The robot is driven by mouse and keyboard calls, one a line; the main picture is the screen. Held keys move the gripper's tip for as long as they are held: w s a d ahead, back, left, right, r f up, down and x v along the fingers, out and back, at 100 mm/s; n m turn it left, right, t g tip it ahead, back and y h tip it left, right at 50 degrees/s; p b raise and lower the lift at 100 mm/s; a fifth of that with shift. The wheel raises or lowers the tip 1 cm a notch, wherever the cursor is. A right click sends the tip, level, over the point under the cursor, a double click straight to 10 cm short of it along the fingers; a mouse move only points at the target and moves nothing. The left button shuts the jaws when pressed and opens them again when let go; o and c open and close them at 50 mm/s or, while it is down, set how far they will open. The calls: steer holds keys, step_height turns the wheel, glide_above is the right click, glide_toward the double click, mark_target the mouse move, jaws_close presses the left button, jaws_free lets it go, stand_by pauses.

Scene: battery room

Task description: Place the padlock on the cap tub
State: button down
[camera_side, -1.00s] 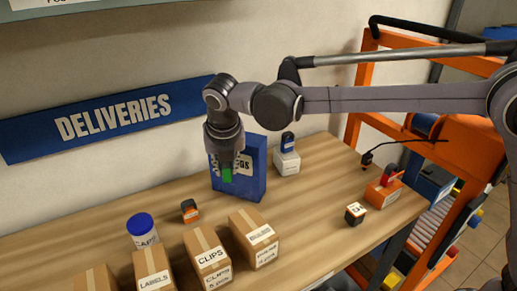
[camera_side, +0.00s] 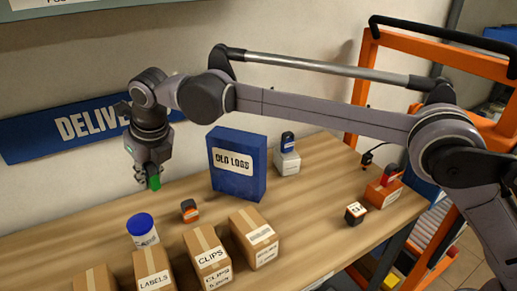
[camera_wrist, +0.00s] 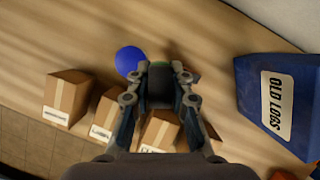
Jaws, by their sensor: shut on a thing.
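My gripper (camera_side: 150,178) is shut on a small green thing, which I take to be the padlock (camera_side: 154,183); its shape is hard to make out. In the wrist view a little green also shows beyond the fingertips (camera_wrist: 160,78). The cap tub (camera_side: 143,233) is white with a blue lid and a partly readable label. It stands upright on the table, below my gripper in the side view. In the wrist view its blue lid (camera_wrist: 128,59) is just left of the fingers, partly hidden by them. The held thing is in the air, apart from the lid.
Several cardboard boxes (camera_side: 207,262) stand in front of the tub. An orange and black item (camera_side: 189,211) sits right of it. A blue OLD LOGS box (camera_side: 238,178) stands farther right by the wall. The right part of the wooden table (camera_side: 310,215) has free room.

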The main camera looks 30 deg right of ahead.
steer(key=a+f, duration=0.2)
steer(key=a, duration=0.1)
steer(key=s+a+f, duration=0.1)
steer(key=a, duration=0.1)
steer(key=shift+a+f, duration=0.15)
steer(key=shift+f, duration=2.05)
steer(key=shift+f, duration=0.1)
steer(key=c, duration=1.2)
jaws_free()
